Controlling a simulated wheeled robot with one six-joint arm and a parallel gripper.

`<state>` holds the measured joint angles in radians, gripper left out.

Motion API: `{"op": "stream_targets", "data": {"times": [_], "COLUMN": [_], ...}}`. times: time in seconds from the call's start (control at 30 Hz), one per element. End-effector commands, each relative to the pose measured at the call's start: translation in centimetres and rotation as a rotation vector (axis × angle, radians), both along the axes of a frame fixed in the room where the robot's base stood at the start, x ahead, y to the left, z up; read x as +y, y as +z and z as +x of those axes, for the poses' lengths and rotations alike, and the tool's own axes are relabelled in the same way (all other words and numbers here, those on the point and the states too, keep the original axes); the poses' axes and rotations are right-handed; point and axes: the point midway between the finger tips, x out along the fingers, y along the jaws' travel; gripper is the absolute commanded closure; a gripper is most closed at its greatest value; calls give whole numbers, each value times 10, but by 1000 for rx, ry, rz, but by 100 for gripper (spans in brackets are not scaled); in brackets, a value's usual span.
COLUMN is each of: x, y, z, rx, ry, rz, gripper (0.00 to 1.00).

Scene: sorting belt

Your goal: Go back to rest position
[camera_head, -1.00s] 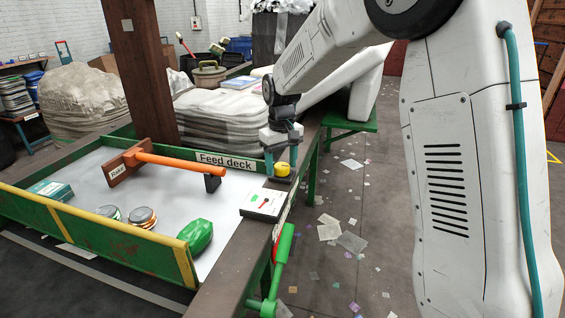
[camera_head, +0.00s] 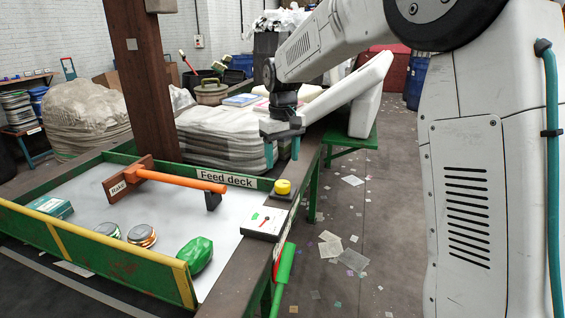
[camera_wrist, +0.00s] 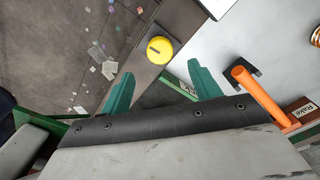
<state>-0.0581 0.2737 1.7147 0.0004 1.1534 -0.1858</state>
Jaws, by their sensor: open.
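My gripper (camera_head: 282,150) hangs from my arm above the dark rail at the far right corner of the feed deck. Its two teal fingers are apart with nothing between them. In the wrist view, my gripper (camera_wrist: 158,92) also shows open and empty. A yellow button (camera_head: 283,187) on a dark base sits on the rail below and in front of the gripper, apart from it. The button also shows beyond the fingertips in the wrist view (camera_wrist: 159,50).
The feed deck (camera_head: 90,190) holds an orange-handled rake (camera_head: 180,181), a green lump (camera_head: 196,254), several cans (camera_head: 141,235) and a teal box (camera_head: 50,206). A white gauge panel (camera_head: 263,223) sits on the rail. Wrapped bales (camera_head: 225,140) stand behind. Litter lies on the floor at right.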

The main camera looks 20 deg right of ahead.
Motion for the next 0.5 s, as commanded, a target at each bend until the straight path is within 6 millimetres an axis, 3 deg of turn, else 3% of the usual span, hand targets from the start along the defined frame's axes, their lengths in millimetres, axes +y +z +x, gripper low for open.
{"op": "stream_targets", "data": {"times": [0.37, 0.5], "x": [0, -1], "y": [0, -16], "z": [0, -18], "rx": [1, 52], "ry": [-5, -36], "rz": [0, -5], "gripper": [38, 38]}}
